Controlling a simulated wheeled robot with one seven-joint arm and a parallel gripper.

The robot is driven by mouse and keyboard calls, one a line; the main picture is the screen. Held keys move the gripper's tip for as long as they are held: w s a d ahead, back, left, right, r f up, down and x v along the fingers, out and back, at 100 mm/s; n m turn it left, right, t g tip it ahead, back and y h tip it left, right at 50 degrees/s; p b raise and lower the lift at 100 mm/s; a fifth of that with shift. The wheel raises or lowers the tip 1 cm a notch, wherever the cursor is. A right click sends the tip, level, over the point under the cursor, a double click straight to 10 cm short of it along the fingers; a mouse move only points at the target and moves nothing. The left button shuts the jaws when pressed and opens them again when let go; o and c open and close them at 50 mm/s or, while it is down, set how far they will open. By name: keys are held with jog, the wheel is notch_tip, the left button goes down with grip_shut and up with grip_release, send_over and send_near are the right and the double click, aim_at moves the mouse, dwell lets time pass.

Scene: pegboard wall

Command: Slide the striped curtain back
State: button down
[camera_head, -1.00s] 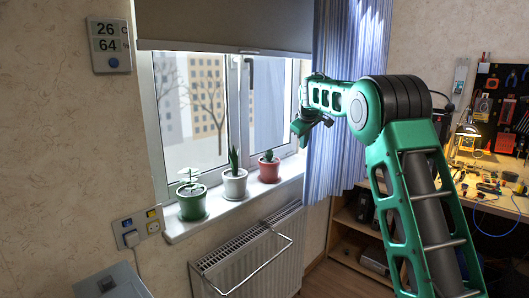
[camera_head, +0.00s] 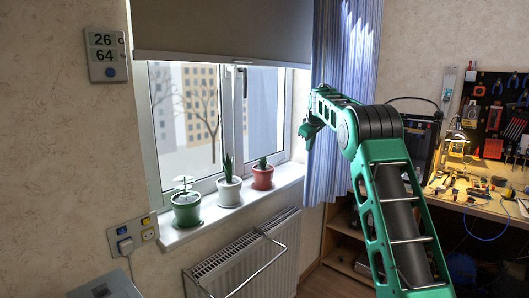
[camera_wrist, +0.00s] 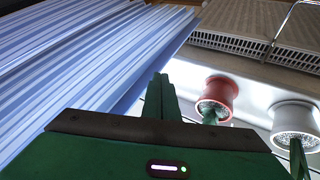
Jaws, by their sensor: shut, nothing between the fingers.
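The blue-and-white striped curtain (camera_head: 345,75) hangs in folds at the right side of the window (camera_head: 205,115). In the wrist view it fills the upper left (camera_wrist: 85,50). My gripper (camera_head: 305,135) is beside the curtain's left edge, above the right end of the sill. In the wrist view my gripper (camera_wrist: 160,85) is shut and empty, its fingers pointing up along the curtain's edge. I cannot tell whether the fingers touch the cloth. My forearm hides part of the curtain's lower right in the head view.
A green pot (camera_head: 187,208), a white pot (camera_head: 229,190) and a red pot (camera_head: 262,178) stand on the sill (camera_head: 210,220). A radiator (camera_head: 245,255) is below. A grey blind (camera_head: 220,30) covers the window's top. A cluttered workbench (camera_head: 480,200) is at right.

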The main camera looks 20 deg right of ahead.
jog(key=s+a+r, duration=0.7)
jog(key=r, duration=0.1)
jog(key=s+a+f+m+g+y, duration=0.1)
jog(key=s+f, duration=0.6)
jog(key=s, duration=1.3)
jog(key=s+a+f+m+g+y, duration=0.1)
jog(key=s+a+f+m+g, duration=0.2)
jog(key=s, duration=1.7)
jog(key=s+a+f+m+g+y, duration=0.1)
jog(key=s+a+f+m+g, duration=0.2)
jog(key=s+f+m, duration=0.4)
jog(key=s+f, duration=0.3)
jog(key=s, duration=0.3)
jog(key=s+f, duration=0.3)
jog(key=s, duration=0.4)
jog(key=shift+f, duration=0.25)
jog(key=shift+a, duration=0.1)
jog(key=shift+w+f, duration=0.25)
jog(key=shift+w, duration=0.35)
